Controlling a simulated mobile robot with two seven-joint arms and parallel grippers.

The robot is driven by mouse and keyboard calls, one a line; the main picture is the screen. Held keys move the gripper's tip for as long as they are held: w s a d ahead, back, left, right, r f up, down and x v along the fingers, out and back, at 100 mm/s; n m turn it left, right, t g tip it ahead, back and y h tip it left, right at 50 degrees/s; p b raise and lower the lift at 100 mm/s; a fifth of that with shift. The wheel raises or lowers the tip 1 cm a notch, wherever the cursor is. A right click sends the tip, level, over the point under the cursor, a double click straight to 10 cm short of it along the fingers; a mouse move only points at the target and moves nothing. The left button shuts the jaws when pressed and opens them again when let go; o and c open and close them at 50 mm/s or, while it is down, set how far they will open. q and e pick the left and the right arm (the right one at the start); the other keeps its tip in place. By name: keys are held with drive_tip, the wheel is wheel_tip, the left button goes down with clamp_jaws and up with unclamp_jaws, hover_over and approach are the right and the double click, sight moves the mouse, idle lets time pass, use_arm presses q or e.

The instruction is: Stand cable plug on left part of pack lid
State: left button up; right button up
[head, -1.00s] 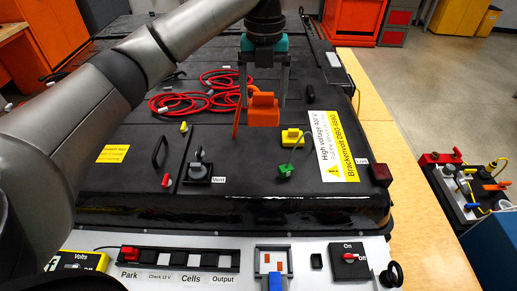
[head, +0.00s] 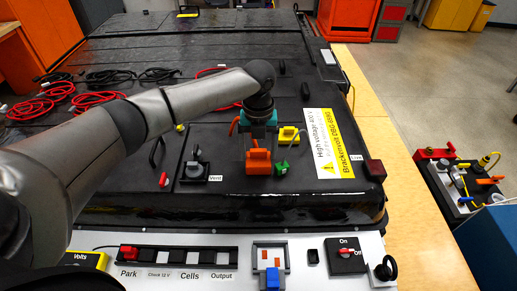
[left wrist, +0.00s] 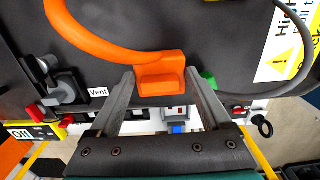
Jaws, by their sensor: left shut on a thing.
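The orange cable plug (head: 258,162) is held by my left gripper (head: 258,143) over the front middle of the black pack lid (head: 215,40). I cannot tell whether the plug touches the lid. Its orange cable (left wrist: 75,35) arcs away behind it in the left wrist view. In that view the plug (left wrist: 160,76) sits between the two fingertips. The lid's left part is partly hidden behind my left arm. My right gripper is not in view.
Red cable coils (head: 45,100) lie on the lid's left. A switch panel (head: 215,275) runs along the front.

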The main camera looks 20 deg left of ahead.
sight(259, 149)
use_arm(q)
drive_tip(key=shift+f, duration=0.1)
drive_tip(key=o, duration=1.4)
drive_tip(key=shift+c, duration=0.2)
wheel_tip(259, 149, up, 12)
drive_tip(key=b, duration=0.1)
drive_tip(key=shift+r, duration=0.2)
